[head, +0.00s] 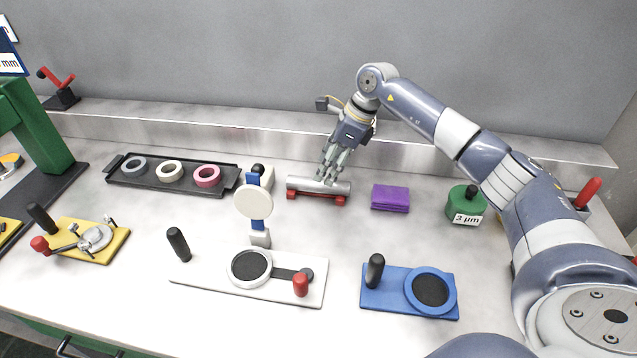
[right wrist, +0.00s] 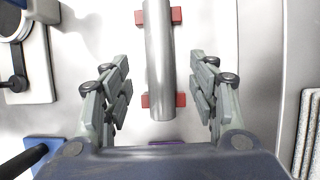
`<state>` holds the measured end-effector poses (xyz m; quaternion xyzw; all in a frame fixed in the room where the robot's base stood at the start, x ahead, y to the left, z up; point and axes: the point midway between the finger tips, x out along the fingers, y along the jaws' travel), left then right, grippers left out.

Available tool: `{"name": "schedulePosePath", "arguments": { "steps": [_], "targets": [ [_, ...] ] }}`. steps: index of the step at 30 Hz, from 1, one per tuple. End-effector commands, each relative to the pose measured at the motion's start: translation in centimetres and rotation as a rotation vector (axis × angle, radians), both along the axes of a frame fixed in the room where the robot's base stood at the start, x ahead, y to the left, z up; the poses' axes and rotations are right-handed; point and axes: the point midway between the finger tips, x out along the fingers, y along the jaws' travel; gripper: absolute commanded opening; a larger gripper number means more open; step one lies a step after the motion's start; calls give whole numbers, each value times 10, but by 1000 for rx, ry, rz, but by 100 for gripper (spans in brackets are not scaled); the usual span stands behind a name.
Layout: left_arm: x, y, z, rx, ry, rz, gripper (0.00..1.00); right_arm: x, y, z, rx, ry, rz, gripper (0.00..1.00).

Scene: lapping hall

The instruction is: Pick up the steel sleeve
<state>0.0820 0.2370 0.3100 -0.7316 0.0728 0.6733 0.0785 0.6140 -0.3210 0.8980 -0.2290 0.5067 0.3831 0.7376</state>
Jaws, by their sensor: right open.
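The steel sleeve (head: 318,185) is a smooth grey cylinder lying on red supports on the bench, in the middle of the head view. In the right wrist view the sleeve (right wrist: 159,60) runs up and down the picture across two red blocks (right wrist: 146,101). My right gripper (head: 329,175) is over the sleeve, its fingers pointing down. In the right wrist view its open fingers (right wrist: 160,82) stand on either side of the sleeve's near end, with a visible gap on both sides. My left gripper is not in view.
A black tray with three rings (head: 230,184) lies to the left, and a stand with a round cream disc (head: 253,202) is nearer. A purple block (head: 390,197) and a green 3 µm pot (head: 465,200) are to the right. White (head: 210,272) and blue (head: 388,300) plates lie in front.

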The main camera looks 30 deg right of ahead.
Motion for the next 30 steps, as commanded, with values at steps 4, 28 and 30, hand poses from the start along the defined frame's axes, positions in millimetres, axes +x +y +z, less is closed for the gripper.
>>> {"name": "schedulePosePath", "arguments": {
  "steps": [4,28,30],
  "targets": [
    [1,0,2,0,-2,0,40,1,3,-7,0,0,0,54],
    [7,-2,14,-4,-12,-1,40,11,22,-52,0,-1,0,11],
    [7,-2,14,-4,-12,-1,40,11,22,-52,-1,-1,0,0]
  ]
}}
